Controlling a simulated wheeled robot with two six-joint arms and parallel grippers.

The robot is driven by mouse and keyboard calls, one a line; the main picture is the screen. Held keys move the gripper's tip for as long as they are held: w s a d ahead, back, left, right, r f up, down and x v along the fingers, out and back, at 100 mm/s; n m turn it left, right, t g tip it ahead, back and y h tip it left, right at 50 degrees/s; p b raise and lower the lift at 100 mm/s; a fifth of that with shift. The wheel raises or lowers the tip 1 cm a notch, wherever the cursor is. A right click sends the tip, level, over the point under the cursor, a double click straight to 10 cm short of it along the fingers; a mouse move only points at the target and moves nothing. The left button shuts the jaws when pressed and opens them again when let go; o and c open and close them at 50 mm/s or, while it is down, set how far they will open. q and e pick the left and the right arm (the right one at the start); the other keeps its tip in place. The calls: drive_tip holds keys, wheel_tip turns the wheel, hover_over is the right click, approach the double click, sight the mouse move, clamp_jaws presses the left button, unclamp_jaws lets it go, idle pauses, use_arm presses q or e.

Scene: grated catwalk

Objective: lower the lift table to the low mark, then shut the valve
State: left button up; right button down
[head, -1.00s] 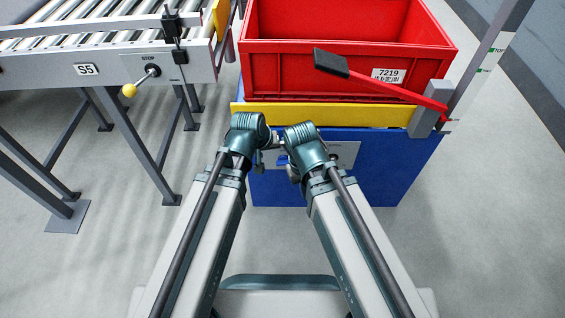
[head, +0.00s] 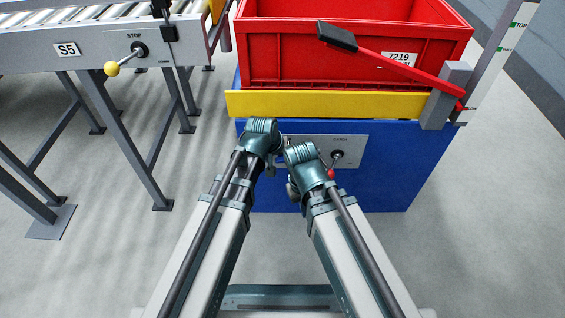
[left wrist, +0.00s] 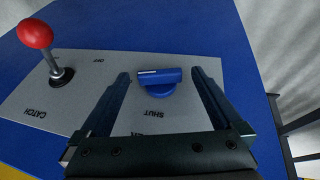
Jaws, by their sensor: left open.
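The lift table has a yellow edge (head: 325,103) and a blue body (head: 425,155), with a red crate (head: 300,70) on top. A grey panel on its front bears the valve, a blue handle (left wrist: 160,76), with SHUT lettered below it in the left wrist view. The handle's white line lies about level and points left. My left gripper (head: 275,166) is at the panel; its spread fingers lie either side of the handle, contact unclear. My right gripper (head: 293,190) is small and partly hidden beside it.
A red lever (head: 400,67) with a black grip slants across the crate's front. A post (head: 490,75) with green marks, one lettered TOP, rises at right. A roller conveyor (head: 90,48) with a yellow-knobbed stop lever (head: 112,68) stands at left. The floor in front is clear.

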use_arm(q)
drive_tip(key=c, duration=1.4)
drive_tip(key=h+b, duration=0.3)
drive_tip(key=shift+a+f+n, duration=0.3)
drive_tip(key=shift+a+f, duration=0.1)
drive_tip(key=h+b, duration=0.2)
drive_tip(key=shift+a+f+n+b, duration=0.1)
drive_tip(key=shift+a+n+b, duration=0.05)
drive_tip(key=shift+n+b, duration=0.2)
drive_tip(key=shift+h+b, duration=0.65)
drive_tip(key=shift+h, duration=0.05)
drive_tip(key=shift+t, duration=0.3)
